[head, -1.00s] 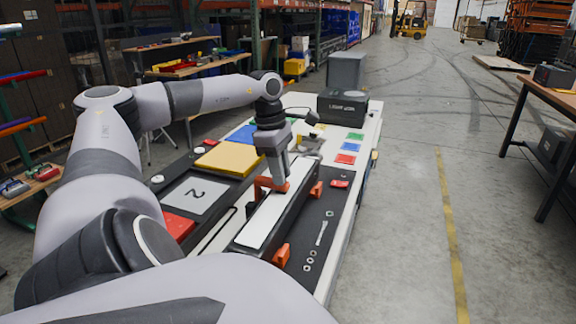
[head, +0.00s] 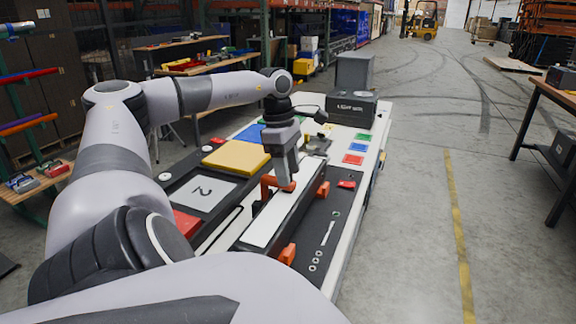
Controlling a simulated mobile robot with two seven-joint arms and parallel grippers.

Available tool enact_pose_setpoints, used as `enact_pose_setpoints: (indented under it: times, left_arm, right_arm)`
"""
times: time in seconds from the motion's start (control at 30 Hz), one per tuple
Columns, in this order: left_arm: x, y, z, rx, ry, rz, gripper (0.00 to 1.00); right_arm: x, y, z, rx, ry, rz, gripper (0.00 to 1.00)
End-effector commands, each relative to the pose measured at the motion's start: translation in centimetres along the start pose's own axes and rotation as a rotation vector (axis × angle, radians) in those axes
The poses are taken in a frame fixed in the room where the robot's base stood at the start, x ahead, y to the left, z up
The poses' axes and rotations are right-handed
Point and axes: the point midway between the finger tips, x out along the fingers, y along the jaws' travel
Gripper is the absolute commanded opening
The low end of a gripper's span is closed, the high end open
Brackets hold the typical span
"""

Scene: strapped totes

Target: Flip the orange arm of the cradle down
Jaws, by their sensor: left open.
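The cradle (head: 259,226) is a long dark block with a white top, lying on the bench. Its orange arm (head: 267,184) stands up at the far left part of the block. More orange pieces show on its right side, one near (head: 287,254) and one farther back (head: 322,190). My left gripper (head: 287,184) points down at the orange arm, its fingertips low at the white top. It is open; whether the fingers touch the orange arm I cannot tell. My right gripper is not in view.
On the bench are a yellow block (head: 236,157), a panel marked 2 (head: 201,191), a dark box (head: 350,106) and several coloured squares. A grey bin (head: 354,72) stands behind. The floor to the right is clear up to a table (head: 552,95).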

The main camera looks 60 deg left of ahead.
Motion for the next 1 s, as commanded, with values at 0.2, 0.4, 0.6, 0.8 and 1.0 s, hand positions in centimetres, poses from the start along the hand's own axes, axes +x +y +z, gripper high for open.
enact_pose_setpoints:
  times: [0.2, 0.4, 0.6, 0.8, 1.0]
  left_arm:
    - [-3.6, 0.1, 0.1, 0.0, -0.001, 0.003, 0.5]
    - [-6.0, 0.0, 0.1, 0.001, -0.001, 0.0, 0.5]
    - [-6.7, 0.0, 0.0, 0.001, 0.0, -0.001, 0.5]
    - [-6.6, 0.0, 0.0, 0.001, 0.0, -0.001, 0.5]
    - [-6.6, 0.0, 0.0, 0.001, 0.0, -0.001, 0.5]
  right_arm:
    - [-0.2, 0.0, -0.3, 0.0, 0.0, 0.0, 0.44]
    - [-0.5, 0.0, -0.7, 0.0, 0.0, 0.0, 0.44]
    - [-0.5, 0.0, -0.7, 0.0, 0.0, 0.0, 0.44]
    - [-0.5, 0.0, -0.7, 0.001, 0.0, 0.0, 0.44]
    - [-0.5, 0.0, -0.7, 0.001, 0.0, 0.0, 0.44]
